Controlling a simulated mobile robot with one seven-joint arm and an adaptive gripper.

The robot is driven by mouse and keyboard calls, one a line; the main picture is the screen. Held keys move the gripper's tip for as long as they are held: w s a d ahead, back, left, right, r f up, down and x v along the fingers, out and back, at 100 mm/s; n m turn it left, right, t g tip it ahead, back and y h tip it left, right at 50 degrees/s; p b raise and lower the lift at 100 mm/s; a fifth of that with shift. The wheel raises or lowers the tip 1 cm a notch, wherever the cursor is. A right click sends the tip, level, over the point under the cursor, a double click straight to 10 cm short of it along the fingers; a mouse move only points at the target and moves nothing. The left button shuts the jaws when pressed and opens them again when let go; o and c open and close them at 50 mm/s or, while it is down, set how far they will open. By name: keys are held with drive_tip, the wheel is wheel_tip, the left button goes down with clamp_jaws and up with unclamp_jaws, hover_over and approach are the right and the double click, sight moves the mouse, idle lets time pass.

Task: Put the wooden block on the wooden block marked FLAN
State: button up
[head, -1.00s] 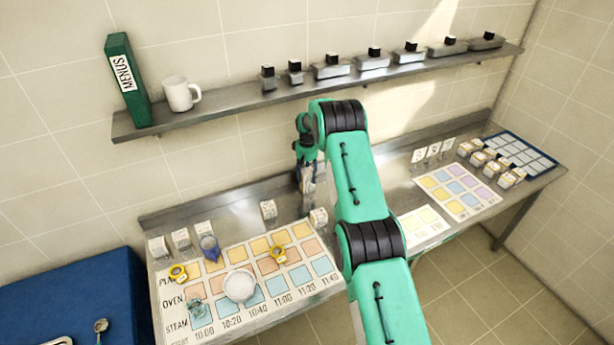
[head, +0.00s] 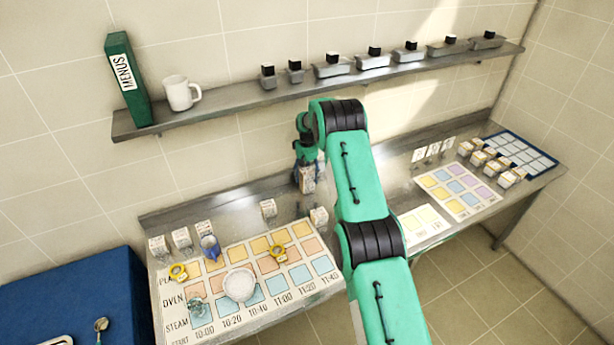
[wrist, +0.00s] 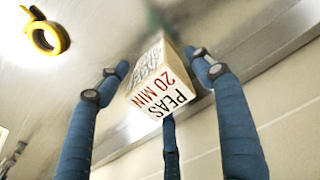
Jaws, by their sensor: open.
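A white-and-wood block marked PEAS 20 MIN (wrist: 158,82) is between my gripper's blue fingers in the wrist view. My gripper (head: 306,172) is open around it, near the wall at the back of the steel counter. In the head view this block (head: 307,184) shows just below the fingers; I cannot tell whether it touches the counter. Similar blocks stand behind the chart: one at the middle (head: 268,208), one nearer my arm (head: 319,216), and several at the left (head: 182,239). Their lettering is too small to read, so I cannot tell which is marked FLAN.
A shelf (head: 235,98) hangs above. More blocks (head: 493,163) stand at the right. Bare counter lies around my gripper.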

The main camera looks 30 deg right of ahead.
sight(307, 171)
drive_tip(key=shift+r+b, duration=0.3)
drive_tip(key=shift+r, duration=1.75)
drive_tip(key=a+f+y+b, duration=0.2)
drive_tip(key=a+b, duration=0.1)
drive_tip(key=a, duration=1)
drive_tip(key=s+a+r+m+t+y+b, duration=0.1)
drive_tip(key=s+a+r+m+t+b, duration=0.2)
drive_tip(key=a+r, duration=0.5)
drive_tip(key=s+a+r+n+b, duration=0.1)
drive_tip(key=s+a+r+b, duration=0.1)
drive_tip(key=s+r, duration=0.7)
drive_tip(key=s+a+r+n+b, duration=0.1)
drive_tip(key=s+r, duration=0.5)
drive_tip(key=r, duration=0.5)
drive_tip(key=s+a+r+t+h+b, duration=0.1)
drive_tip(key=s+r, duration=0.3)
drive_tip(key=s, duration=0.7)
drive_tip(key=s+a+r+h+b, duration=0.1)
drive_tip(key=s+r, duration=0.4)
drive_tip(key=s, duration=0.5)
drive_tip(key=s+f+n+t+h+b, duration=0.1)
drive_tip(key=s+f, duration=0.3)
drive_tip(key=s, duration=1.9)
drive_tip(key=shift+t+b, duration=0.3)
drive_tip(key=shift+b, duration=0.6)
drive_tip(key=shift+f, duration=0.1)
